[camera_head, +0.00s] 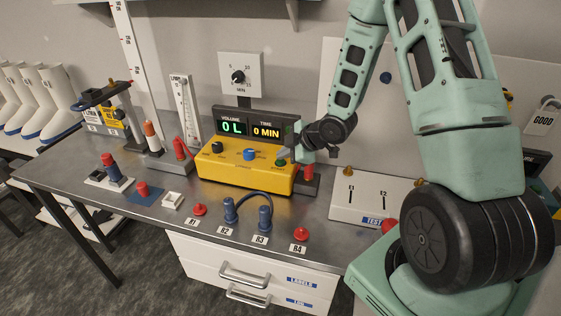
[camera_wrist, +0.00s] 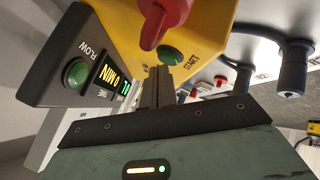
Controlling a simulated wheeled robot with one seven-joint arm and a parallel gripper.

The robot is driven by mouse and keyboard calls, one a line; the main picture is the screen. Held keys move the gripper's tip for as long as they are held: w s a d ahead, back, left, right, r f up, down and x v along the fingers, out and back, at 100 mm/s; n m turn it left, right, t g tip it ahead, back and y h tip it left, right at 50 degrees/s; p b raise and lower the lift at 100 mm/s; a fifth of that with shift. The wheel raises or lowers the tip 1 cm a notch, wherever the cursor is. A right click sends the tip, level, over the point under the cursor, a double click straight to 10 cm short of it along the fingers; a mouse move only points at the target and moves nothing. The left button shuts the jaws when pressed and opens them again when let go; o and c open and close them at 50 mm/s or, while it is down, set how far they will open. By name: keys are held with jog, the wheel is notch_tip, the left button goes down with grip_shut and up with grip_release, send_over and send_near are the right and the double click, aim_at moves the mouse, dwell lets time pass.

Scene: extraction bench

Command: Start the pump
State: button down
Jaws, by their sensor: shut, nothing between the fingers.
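The yellow pump box (camera_head: 240,176) stands on the bench with a dark display above it reading 0 L and 0 MIN. Its green button (camera_head: 281,163) is at the right of its front. In the wrist view the green button (camera_wrist: 171,55) has START printed beside it. My gripper (camera_head: 285,154) is at the right end of the pump. In the wrist view my gripper (camera_wrist: 160,72) is shut and empty, its tips close to the START button. I cannot tell whether they touch it. A green round lamp or button (camera_wrist: 76,73) beside FLOW looks unlit.
A black knob (camera_head: 217,147) and a blue knob (camera_head: 250,154) sit on the pump. A red part (camera_wrist: 160,18) juts out near START. A hose loop (camera_head: 250,196) and red plugs (camera_head: 199,210) are in front. A white test box (camera_head: 365,200) stands right.

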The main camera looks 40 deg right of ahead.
aim_at(284, 162)
jog(key=shift+f+b, duration=0.3)
jog(key=shift+r, duration=0.15)
dwell(0.5)
jog(key=shift+r+p, duration=0.65)
jog(key=shift+r, duration=0.05)
jog(key=shift+r, duration=0.1)
notch_tip(284, 162, up, 5)
jog(key=p, duration=0.4)
dwell(0.6)
